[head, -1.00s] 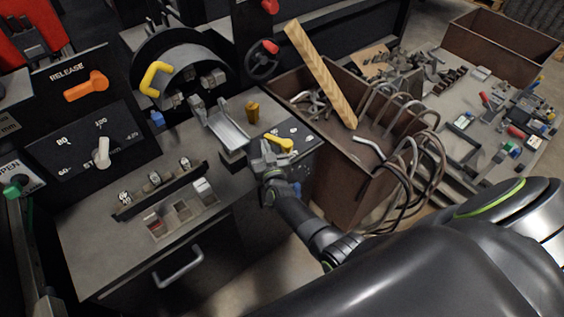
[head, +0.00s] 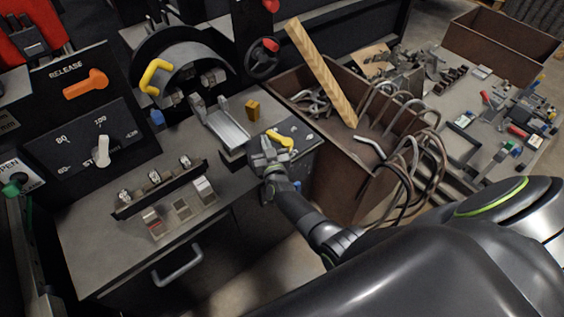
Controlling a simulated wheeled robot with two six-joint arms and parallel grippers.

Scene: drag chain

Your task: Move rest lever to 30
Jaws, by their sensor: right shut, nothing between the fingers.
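A small yellow lever (head: 281,139), which I take to be the rest lever, sits on a dark plate (head: 302,136) with small white marks at the right end of the bench. The marks are too small to read. My right gripper (head: 266,148) is at the left end of this lever, with its fingers shut and nothing between them. The fingers are close against the lever or touching it; I cannot tell which. The gripper hides part of the plate. My left gripper is not in view.
A metal slide (head: 226,130) and a yellow block (head: 252,109) stand left of and behind the gripper. A brown bin (head: 345,185) with cables and a wooden plank (head: 322,75) is close on the right.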

